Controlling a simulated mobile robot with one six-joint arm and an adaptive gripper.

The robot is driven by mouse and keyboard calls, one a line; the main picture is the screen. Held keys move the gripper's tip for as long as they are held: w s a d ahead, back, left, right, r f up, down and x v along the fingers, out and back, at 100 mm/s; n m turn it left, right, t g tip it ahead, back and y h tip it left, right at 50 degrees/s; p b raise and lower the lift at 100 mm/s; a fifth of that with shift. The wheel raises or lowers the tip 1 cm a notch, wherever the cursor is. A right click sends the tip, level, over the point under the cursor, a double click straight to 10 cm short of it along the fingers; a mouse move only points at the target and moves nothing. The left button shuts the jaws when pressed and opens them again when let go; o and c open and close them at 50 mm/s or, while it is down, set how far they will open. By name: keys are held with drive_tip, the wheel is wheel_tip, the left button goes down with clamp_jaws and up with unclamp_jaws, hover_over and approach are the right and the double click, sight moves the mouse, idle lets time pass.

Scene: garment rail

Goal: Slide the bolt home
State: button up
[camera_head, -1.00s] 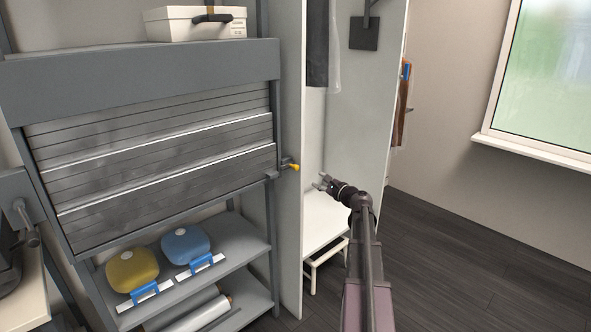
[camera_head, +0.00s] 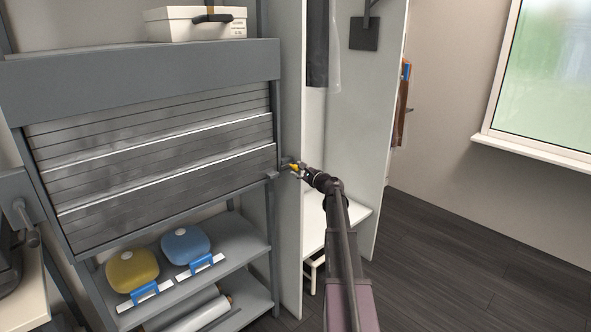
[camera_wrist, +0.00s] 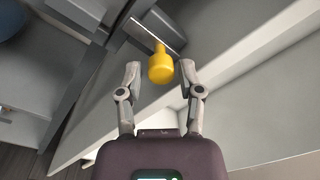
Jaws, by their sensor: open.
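The bolt has a yellow knob (camera_head: 294,166) on a grey metal fitting at the right edge of the grey slatted shutter (camera_head: 160,160). In the wrist view the yellow knob (camera_wrist: 160,67) stands out from its grey housing (camera_wrist: 140,38). My gripper (camera_head: 300,170) is at the knob in the head view and partly covers it. In the wrist view my gripper (camera_wrist: 162,80) is open, with one finger on each side of the knob and a visible gap to each. The inner part of the bolt is hidden in the housing.
A light upright panel (camera_head: 291,240) stands just right of the shutter frame. A white stool (camera_head: 350,213) is below my arm. A yellow case (camera_head: 132,271) and a blue case (camera_head: 186,245) sit on the shelf under the shutter. The floor to the right is clear.

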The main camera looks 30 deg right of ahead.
drive_tip(key=shift+w+a, duration=0.1)
drive_tip(key=shift+w, duration=0.7)
clamp_jaws()
drive_tip(key=shift+s, duration=0.15)
